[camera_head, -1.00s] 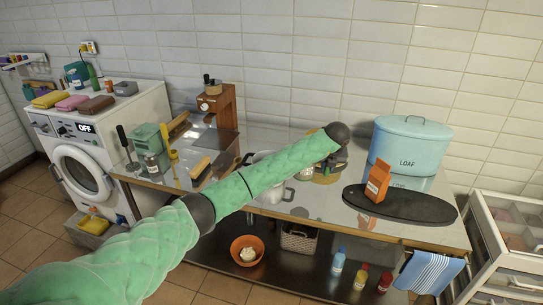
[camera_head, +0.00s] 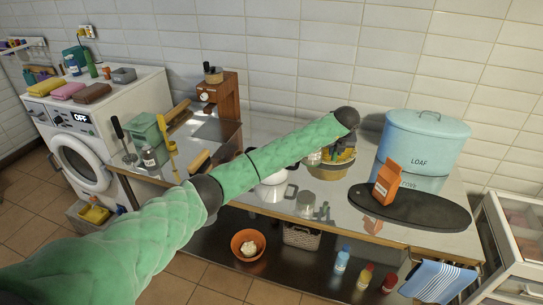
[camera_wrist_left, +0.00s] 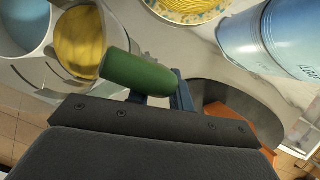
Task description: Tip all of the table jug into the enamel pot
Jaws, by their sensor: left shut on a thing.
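My left gripper (camera_head: 338,148) is shut on the green handle (camera_wrist_left: 137,72) of the table jug (camera_head: 313,158). In the left wrist view the jug's round mouth shows yellow contents (camera_wrist_left: 84,38). In the head view the jug seems to hang above the steel table, with a reflection below it. In the left wrist view the pot's pale blue inside (camera_wrist_left: 22,22) is beside the jug. My right gripper is not in view.
A yellow patterned bowl (camera_head: 331,173) stands just right of the jug. Farther right are a blue LOAF bin (camera_head: 424,135) and an orange packet (camera_head: 387,180) on a black board (camera_head: 430,210). A wooden-handled brush (camera_head: 199,161) lies left of the pot.

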